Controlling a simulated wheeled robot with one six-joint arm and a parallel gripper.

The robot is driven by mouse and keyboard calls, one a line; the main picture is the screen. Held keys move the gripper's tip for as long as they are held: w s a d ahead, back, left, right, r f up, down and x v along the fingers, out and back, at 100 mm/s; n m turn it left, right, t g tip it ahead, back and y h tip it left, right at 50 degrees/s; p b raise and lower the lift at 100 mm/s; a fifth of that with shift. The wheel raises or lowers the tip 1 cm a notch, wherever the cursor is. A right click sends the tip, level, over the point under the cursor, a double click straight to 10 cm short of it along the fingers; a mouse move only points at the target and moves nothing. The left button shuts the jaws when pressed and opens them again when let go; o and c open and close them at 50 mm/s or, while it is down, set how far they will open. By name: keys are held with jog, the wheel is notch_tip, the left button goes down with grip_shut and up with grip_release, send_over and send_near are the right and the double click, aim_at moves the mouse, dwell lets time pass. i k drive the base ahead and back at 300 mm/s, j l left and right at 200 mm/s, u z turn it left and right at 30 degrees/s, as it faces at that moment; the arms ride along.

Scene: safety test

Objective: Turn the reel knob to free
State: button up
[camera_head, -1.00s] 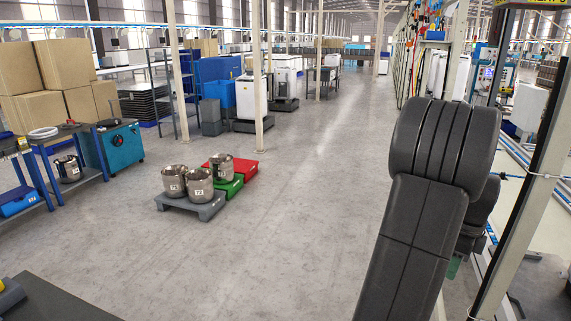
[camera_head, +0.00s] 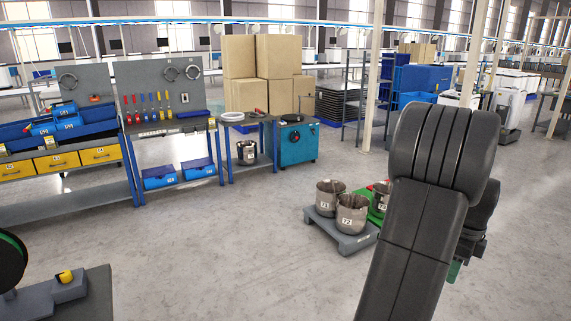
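A dark reel with a green rim (camera_head: 10,262) shows at the lower left, cut off by the picture's left edge. A small yellow knob (camera_head: 66,276) sits on a grey block beside the reel, on a dark grey surface (camera_head: 92,304). The knob's setting is too small to read. My black arm rises at the right side of the picture, well apart from the reel and knob. My gripper's fingers do not show.
A grey pallet (camera_head: 342,238) with steel pots stands on the floor left of my arm. A workbench with tools (camera_head: 160,128), a teal cabinet (camera_head: 298,145) and cardboard boxes (camera_head: 275,58) line the back.

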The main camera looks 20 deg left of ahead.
aim_at(65, 277)
jog(key=i+j+u, duration=0.1)
jog(key=i+u, duration=0.15)
jog(key=u, duration=0.2)
jog(key=i+u, duration=0.25)
jog(key=u, duration=0.25)
jog(key=i+l+u, duration=0.1)
jog(key=u, duration=0.35)
jog(key=i+l+u, duration=0.2)
jog(key=i+u, duration=0.35)
jog(key=u, duration=0.3)
jog(key=i+j+u, duration=0.1)
jog(key=u, duration=0.3)
jog(key=i+u, duration=0.15)
jog(key=u, duration=0.25)
jog(key=i+u, duration=0.1)
jog(key=u, duration=0.3)
jog(key=i+l+u, duration=0.1)
jog(key=u, duration=0.35)
